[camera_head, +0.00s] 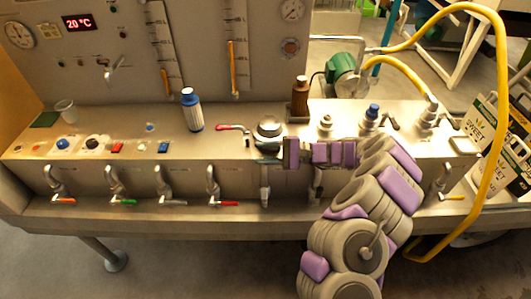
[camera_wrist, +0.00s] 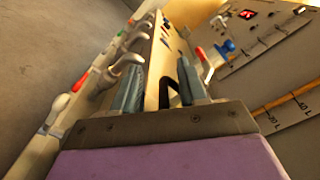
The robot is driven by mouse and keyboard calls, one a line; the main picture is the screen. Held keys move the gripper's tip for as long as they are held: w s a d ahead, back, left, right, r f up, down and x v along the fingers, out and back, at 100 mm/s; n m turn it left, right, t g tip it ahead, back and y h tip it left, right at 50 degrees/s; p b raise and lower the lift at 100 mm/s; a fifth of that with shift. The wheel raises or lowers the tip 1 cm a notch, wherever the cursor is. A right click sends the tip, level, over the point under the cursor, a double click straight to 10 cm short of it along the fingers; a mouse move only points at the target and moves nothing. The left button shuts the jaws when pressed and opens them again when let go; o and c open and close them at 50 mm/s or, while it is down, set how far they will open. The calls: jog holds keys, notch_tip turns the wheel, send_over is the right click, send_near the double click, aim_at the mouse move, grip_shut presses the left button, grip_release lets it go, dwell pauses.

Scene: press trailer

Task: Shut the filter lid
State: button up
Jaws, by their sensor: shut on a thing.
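A round metal filter lid (camera_head: 269,127) sits on the steel counter near the middle of the head view. My gripper (camera_head: 263,152) is at its front edge, reaching in from the right, with its blue-grey fingers close against it. In the wrist view my gripper (camera_wrist: 160,78) has a finger on each side of a narrow gap, with a dark curved piece (camera_wrist: 172,92) between them. The gripper is shut on a part at the lid's front, mostly hidden by the fingers. I cannot tell how far the lid is tilted.
A red-handled valve (camera_head: 233,128) lies just left of the lid. A blue-capped bottle (camera_head: 191,110) and a brown bottle (camera_head: 300,98) stand behind. Several taps line the counter front, one with a red lever (camera_head: 225,204). A yellow hose (camera_head: 503,100) loops down at right.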

jog(key=shift+d+f, duration=0.1)
jog(key=shift+f, duration=0.05)
jog(key=w+d+p, duration=0.1)
jog(key=d+p, duration=0.1)
jog(key=d, duration=1.3)
jog(key=shift+d+p, duration=0.2)
jog(key=shift+p, duration=0.2)
jog(key=shift+d, duration=0.75)
jog(key=shift+r, duration=0.2)
